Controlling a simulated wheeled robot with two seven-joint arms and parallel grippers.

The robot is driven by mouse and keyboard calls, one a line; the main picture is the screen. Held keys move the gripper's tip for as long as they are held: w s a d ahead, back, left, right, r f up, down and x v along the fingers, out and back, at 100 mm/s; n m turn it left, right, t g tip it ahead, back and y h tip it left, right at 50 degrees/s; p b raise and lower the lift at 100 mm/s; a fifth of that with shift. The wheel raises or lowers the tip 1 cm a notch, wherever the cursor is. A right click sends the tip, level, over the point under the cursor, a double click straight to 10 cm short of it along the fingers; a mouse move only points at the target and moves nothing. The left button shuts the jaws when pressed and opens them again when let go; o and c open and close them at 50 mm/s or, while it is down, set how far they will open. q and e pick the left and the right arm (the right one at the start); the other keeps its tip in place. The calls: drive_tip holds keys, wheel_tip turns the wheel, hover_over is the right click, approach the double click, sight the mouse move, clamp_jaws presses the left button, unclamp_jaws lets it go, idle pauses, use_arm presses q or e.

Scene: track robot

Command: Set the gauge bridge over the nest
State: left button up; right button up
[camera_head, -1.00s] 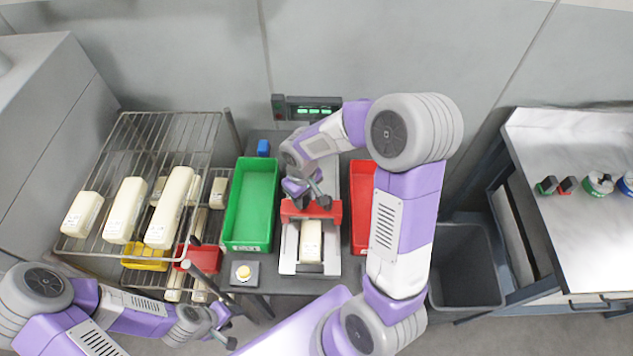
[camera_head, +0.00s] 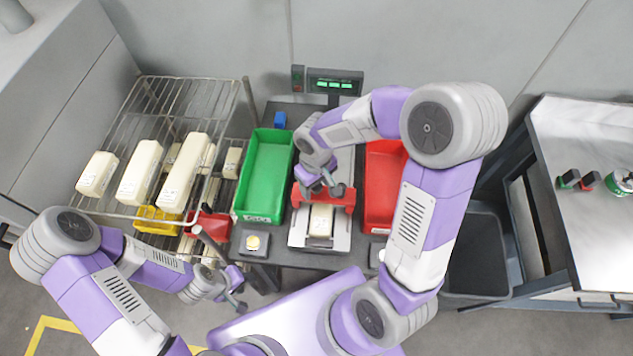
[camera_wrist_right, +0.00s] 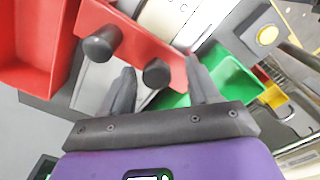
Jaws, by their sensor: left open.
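The gauge bridge is a red block (camera_head: 323,197) with two dark knobs, lying across the far part of the pale grey nest plate (camera_head: 298,232). A cream block (camera_head: 321,222) sits in the nest on the near side of the bridge. My right gripper (camera_head: 326,187) is above the bridge. In the right wrist view its fingers (camera_wrist_right: 160,70) are apart, with one dark knob of the red bridge (camera_wrist_right: 135,45) between them and gaps visible on both sides. My left gripper (camera_head: 236,297) is open and empty, low at the near left of the bench.
A green bin (camera_head: 264,172) stands left of the nest and a red bin (camera_head: 382,190) right of it. A yellow button box (camera_head: 254,243) is at the front left. A wire rack (camera_head: 185,95) holds several cream blocks. A display (camera_head: 336,85) stands behind.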

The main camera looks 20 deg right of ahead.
drive_tip(key=shift+w+d, duration=0.1)
drive_tip(key=shift+r, duration=0.3)
wheel_tip(320, 180, up, 7)
drive_tip(key=shift+f+p, duration=0.1)
drive_tip(key=shift+p, duration=0.5)
